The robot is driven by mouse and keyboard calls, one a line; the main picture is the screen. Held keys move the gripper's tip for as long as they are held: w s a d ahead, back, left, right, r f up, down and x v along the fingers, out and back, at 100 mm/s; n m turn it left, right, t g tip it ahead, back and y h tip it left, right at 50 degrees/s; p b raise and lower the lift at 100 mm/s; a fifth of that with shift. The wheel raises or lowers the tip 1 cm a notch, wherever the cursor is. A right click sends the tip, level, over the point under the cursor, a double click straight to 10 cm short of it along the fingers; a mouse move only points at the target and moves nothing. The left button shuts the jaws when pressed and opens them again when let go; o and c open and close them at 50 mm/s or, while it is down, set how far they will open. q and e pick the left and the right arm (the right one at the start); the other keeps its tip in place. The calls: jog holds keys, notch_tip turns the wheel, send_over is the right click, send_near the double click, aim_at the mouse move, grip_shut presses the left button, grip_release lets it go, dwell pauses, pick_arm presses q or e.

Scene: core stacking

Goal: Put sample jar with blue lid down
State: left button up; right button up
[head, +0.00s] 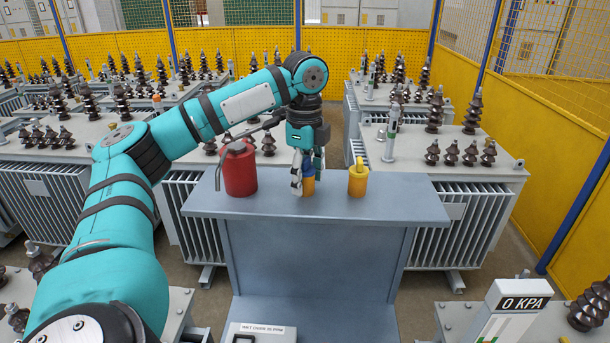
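The sample jar (308,187) shows as a small amber-yellow body with a bit of blue at its top, at the middle of the grey-blue table (345,240). My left gripper (307,180) reaches down from above with its fingers on both sides of the jar and looks shut on it. The fingers hide much of the lid. The jar's base is at or just above the table top; I cannot tell whether it touches. My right gripper is out of view.
A red can (238,170) with a spout stands left of the jar, and a yellow container (358,178) stands to its right. The table's front is clear. Grey transformers with brown insulators surround the table.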

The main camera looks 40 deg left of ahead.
pick_arm(q)
jog(key=shift+o, duration=0.2)
jog(key=shift+r, duration=0.15)
notch_tip(320, 180, up, 12)
jog(key=shift+r, duration=0.1)
dwell(0.4)
dwell(0.4)
